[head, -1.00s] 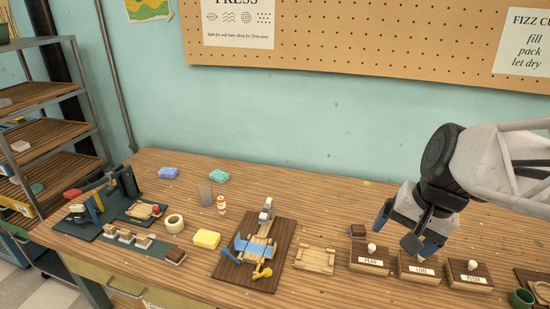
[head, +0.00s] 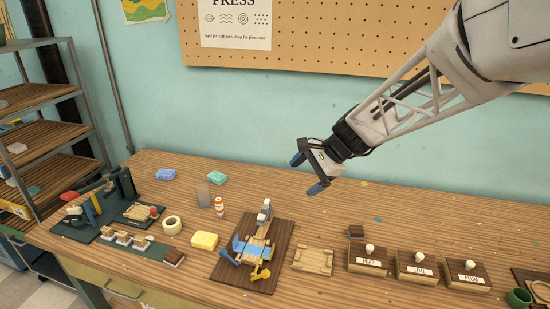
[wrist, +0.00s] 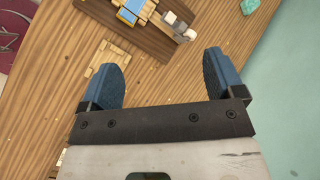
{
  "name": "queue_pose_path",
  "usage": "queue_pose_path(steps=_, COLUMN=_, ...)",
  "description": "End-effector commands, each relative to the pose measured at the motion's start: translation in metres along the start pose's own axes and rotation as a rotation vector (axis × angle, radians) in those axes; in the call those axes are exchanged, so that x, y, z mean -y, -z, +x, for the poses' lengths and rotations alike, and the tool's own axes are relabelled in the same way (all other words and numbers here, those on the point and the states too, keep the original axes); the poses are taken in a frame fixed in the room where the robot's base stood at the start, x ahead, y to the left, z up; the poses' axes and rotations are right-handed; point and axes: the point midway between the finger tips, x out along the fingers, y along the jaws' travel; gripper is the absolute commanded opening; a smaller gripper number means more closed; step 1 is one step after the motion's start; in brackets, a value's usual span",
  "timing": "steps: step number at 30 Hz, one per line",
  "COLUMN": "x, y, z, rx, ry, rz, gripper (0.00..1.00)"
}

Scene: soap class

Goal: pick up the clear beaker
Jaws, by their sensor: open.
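The clear beaker (head: 203,195) looks like a small, grey, see-through upright shape on the table, left of centre in the head view. It stands just left of an orange-and-white bottle (head: 219,206). I do not see the beaker in the wrist view. My gripper (head: 307,174) is in the air over the back of the table, to the right of the beaker and well apart from it. Its two blue fingers are spread with nothing between them, as the wrist view of my gripper (wrist: 162,72) also shows.
A teal soap (head: 218,178) and a blue soap (head: 166,174) lie behind the beaker. A yellow block (head: 204,240) and a tape roll (head: 172,225) are in front. A press on a dark board (head: 280,262) stands to the right. The wall is close behind.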

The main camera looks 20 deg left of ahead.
Motion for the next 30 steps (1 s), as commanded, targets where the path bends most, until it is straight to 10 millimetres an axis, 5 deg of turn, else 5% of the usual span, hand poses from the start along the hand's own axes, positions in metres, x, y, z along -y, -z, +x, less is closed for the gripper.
queue_pose_path(steps=15, x=0.105, y=0.028, z=0.121, rx=0.208, ry=0.089, rz=0.3, gripper=0.88)
queue_pose_path(steps=30, x=0.182, y=0.049, z=0.258, rx=0.4, ry=0.14, rz=0.605, gripper=0.88)
